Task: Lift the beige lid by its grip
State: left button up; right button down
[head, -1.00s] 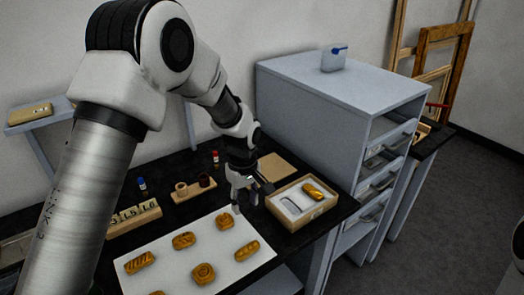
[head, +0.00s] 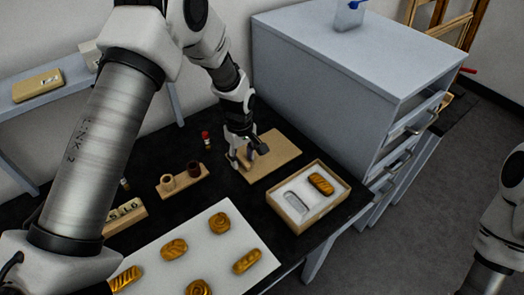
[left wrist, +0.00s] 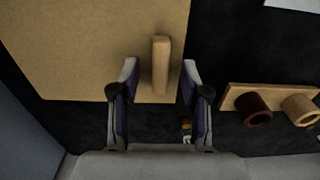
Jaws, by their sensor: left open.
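The beige lid (head: 279,154) is a flat board lying on the black table behind the open box. In the left wrist view the lid (left wrist: 75,45) fills the upper left, and its grip (left wrist: 161,65) is a raised bar. My left gripper (head: 245,159) is open over the lid. In the left wrist view the left gripper (left wrist: 160,75) has one fingertip on each side of the grip, with gaps showing. I cannot tell how far down the fingers reach. The gripper hides the grip in the head view. My right gripper is out of view.
The open box (head: 268,199) holds one gilt piece (head: 321,184) and an empty-looking recess. A white sheet (head: 215,256) with several gilt pieces lies in front. A wooden holder (head: 182,182) with two small cups is left of the lid. A grey drawer cabinet (head: 330,75) stands close behind right.

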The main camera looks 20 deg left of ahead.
pick_arm(q)
jog(key=shift+w+f, duration=0.1)
jog(key=shift+f, duration=0.1)
jog(key=shift+d+r, duration=0.1)
jog(key=shift+r, duration=0.05)
jog(key=shift+s+d+r, duration=0.1)
jog(key=shift+s+r, duration=0.05)
jog(key=shift+s, duration=0.1)
jog(key=shift+c, duration=1.3)
grip_shut()
